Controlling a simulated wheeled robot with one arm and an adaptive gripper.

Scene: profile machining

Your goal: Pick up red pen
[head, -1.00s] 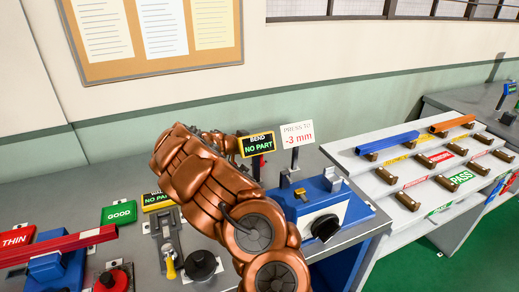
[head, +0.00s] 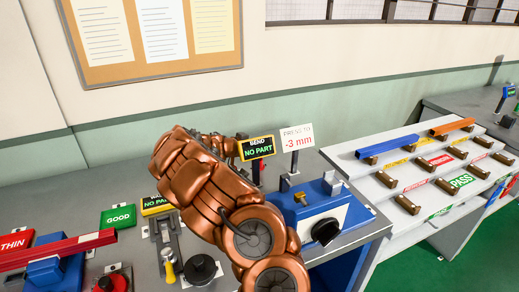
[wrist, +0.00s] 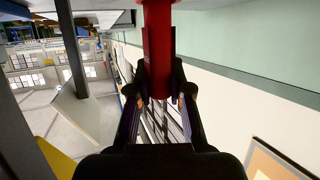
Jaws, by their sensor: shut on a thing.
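The red pen (wrist: 157,45) is a red cylinder at the top centre of the wrist view, running out of the frame at the top. My gripper (wrist: 160,88) is shut on it, with a dark finger on each side of its lower end. The pen is held up, apart from any surface seen in the wrist view. In the head view my copper-coloured arm hides most of the gripper.
A blue machine (head: 340,212) stands right of my arm on the grey bench. A red bar (head: 75,243) lies at left. A white rack (head: 390,180) with blue and orange bars is at right.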

